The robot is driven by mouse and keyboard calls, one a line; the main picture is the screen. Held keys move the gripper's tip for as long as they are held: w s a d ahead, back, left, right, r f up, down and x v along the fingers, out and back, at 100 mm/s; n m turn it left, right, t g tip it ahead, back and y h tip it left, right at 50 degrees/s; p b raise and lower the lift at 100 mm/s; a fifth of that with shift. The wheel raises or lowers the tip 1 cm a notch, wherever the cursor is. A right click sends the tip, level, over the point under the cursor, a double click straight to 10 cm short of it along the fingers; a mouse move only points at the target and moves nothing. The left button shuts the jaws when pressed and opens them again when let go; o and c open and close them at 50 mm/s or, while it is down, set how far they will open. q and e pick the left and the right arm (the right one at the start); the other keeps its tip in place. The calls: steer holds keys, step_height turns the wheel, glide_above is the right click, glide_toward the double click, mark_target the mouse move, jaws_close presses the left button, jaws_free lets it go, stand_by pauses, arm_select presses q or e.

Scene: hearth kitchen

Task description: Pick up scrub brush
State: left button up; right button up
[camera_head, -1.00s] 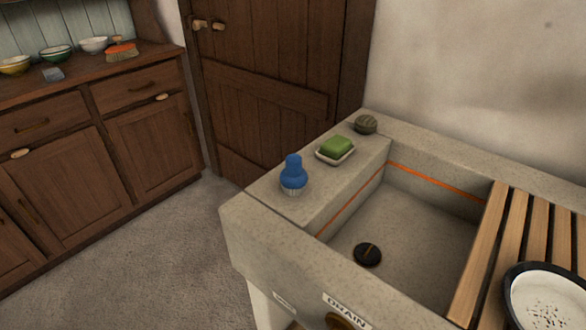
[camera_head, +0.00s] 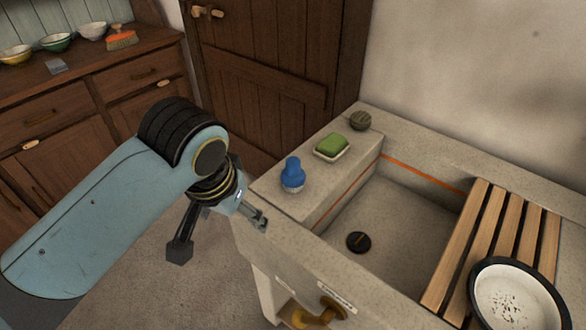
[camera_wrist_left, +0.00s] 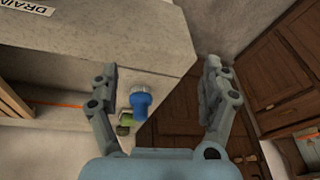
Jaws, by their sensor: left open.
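The scrub brush (camera_head: 292,175), with a blue knobbed handle and pale bristles below, stands upright on the left ledge of the stone sink (camera_head: 262,258). My left gripper (camera_head: 220,236) is open and empty, in front of the sink's left corner, left of and nearer than the brush. In the left wrist view the brush (camera_wrist_left: 140,103) shows beyond the open fingers (camera_wrist_left: 159,72), in the gap between them and closer to the left finger. The gripper does not touch it. My right gripper is not in view.
A green soap on a dish (camera_head: 332,147) and a dark round object (camera_head: 360,121) sit behind the brush. A slatted wooden rack (camera_head: 455,248) with a dark-rimmed pan (camera_head: 515,300) lies to the right. A brass tap (camera_head: 320,312) juts from the sink's front.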

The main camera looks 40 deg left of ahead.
mark_target(291, 169)
arm_select(q)
steer(key=w+r+n, duration=0.1)
steer(key=w+n, duration=0.2)
steer(key=w, duration=0.3)
steer(key=w+n+g+y, duration=0.1)
steer(key=w+n, duration=0.2)
steer(key=w, duration=0.3)
steer(key=w+r+n, duration=0.1)
steer(key=w+n, duration=0.2)
steer(key=w, duration=0.3)
steer(key=shift+d+r+n, duration=0.3)
steer(key=shift+d+r, duration=0.05)
steer(key=shift+w+f+g, duration=0.15)
steer(key=shift+w+g, duration=0.1)
steer(key=shift+g, duration=0.05)
steer(key=x, duration=0.6)
steer(key=a+x, duration=0.1)
steer(key=x, duration=0.3)
steer(key=c, duration=1.4)
